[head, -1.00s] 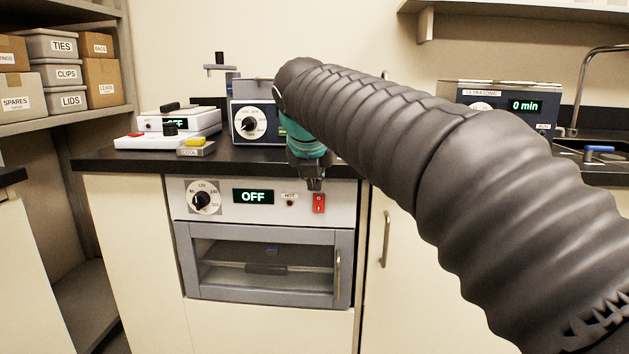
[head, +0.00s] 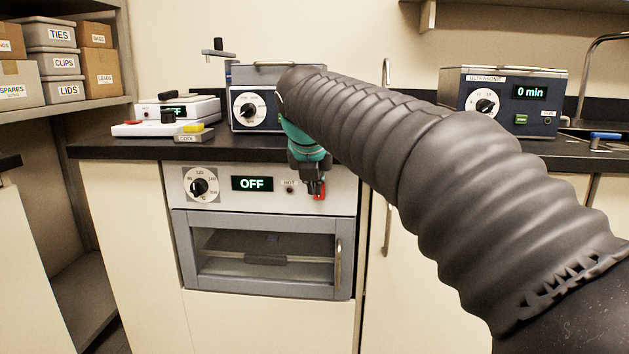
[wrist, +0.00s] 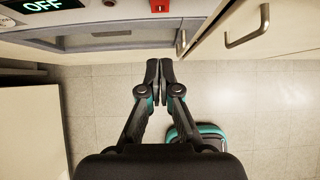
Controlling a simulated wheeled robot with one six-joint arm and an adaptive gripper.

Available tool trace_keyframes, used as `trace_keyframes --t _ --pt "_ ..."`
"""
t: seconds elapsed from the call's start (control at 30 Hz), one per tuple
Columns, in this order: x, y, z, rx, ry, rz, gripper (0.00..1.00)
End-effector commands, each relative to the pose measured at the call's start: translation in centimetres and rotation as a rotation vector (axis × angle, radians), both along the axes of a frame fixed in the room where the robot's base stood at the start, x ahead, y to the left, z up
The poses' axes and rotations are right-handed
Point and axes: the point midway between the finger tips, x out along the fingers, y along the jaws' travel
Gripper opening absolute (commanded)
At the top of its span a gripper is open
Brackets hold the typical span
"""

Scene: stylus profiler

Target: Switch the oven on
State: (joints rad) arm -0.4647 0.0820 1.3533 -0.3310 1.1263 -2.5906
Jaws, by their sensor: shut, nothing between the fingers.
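The oven (head: 265,290) is built in under the black counter, with its glass door shut. Its display (head: 252,184) reads OFF, and a round dial (head: 201,185) sits left of it. The red rocker switch (head: 321,191) is at the right of the panel, partly hidden behind my gripper (head: 314,192) in the head view. In the wrist view the red switch (wrist: 160,6) shows at the top edge, beyond the fingertips. My gripper (wrist: 159,64) is shut and empty, pointing toward the panel. Contact with the switch cannot be made out.
The oven door handle (head: 338,263) sticks out below the switch. A cabinet handle (wrist: 247,28) is to the right. On the counter stand a dial unit (head: 250,110), an ultrasonic bath (head: 507,104) and a white device (head: 175,112). The floor before the oven looks mostly clear.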

Motion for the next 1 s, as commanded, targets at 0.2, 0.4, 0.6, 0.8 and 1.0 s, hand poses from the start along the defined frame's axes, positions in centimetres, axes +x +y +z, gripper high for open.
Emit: trace_keyframes --t 0.2,0.4,0.6,0.8,1.0 --pt "2.7 -0.3 -3.7 -0.002 0.003 -0.004 0.00" --pt "5.3 -0.4 -5.0 -0.001 0.000 -0.003 0.00" --pt "7.1 -0.4 -5.2 0.000 0.001 -0.003 0.00" --pt "7.6 -0.4 -5.2 0.000 0.000 -0.001 0.00" --pt "7.6 -0.4 -5.2 0.000 0.000 -0.001 0.00"
